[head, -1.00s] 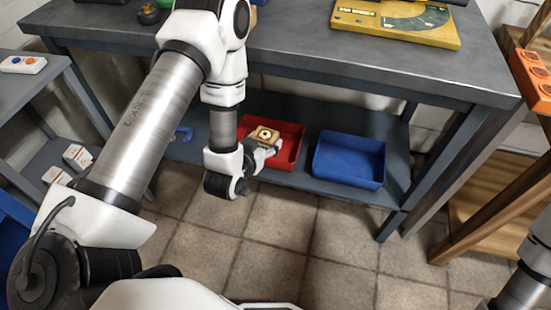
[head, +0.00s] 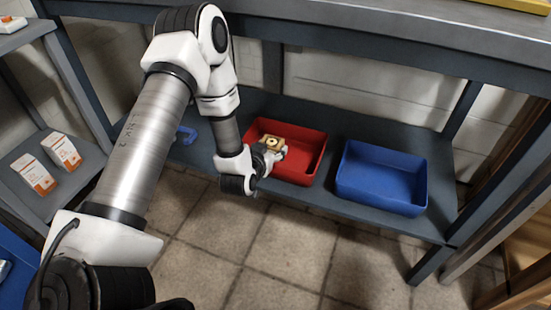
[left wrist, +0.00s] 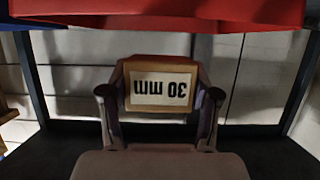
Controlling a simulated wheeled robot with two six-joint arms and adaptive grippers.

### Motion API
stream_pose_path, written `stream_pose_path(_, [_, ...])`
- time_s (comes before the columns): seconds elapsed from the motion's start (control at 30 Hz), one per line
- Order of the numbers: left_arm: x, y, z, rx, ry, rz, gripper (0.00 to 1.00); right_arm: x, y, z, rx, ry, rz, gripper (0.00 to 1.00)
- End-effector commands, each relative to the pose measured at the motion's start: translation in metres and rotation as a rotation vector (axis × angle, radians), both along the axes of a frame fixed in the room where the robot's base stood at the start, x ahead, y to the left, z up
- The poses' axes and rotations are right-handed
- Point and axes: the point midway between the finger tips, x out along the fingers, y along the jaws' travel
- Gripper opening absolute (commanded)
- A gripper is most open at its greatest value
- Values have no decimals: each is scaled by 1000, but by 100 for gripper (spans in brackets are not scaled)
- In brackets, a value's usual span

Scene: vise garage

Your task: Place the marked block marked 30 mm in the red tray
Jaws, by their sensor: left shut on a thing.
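The block (head: 273,141) is light wood with a dark round mark on top. Its face in the left wrist view (left wrist: 160,88) carries a white label reading "30 mm", upside down in the picture. My left gripper (head: 269,153) is shut on it, with a finger on each side in the left wrist view. In the head view the block appears over the left part of the red tray (head: 315,145). I cannot tell whether it touches the tray floor. The red tray also shows along the top of the left wrist view (left wrist: 170,14). My right gripper is out of view.
A blue tray (head: 381,180) stands right of the red one on the low grey shelf (head: 340,128). The bench top (head: 400,35) overhangs the shelf. A blue object (head: 186,135) lies to the left. White-and-orange boxes (head: 61,150) stand on the side rack.

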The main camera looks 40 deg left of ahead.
Motion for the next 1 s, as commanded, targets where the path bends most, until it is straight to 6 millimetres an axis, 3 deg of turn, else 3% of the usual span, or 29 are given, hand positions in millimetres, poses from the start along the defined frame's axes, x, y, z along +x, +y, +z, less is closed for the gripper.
stream_pose_path(0.2, [27, 3, -7, -1, -1, 0, 26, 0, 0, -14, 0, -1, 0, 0])
stream_pose_path(0.33, [25, 3, -39, 0, 2, 0, 26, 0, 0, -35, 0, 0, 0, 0])
stream_pose_path(1.0, [24, 3, -50, 0, 1, 0, 26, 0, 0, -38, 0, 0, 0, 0])
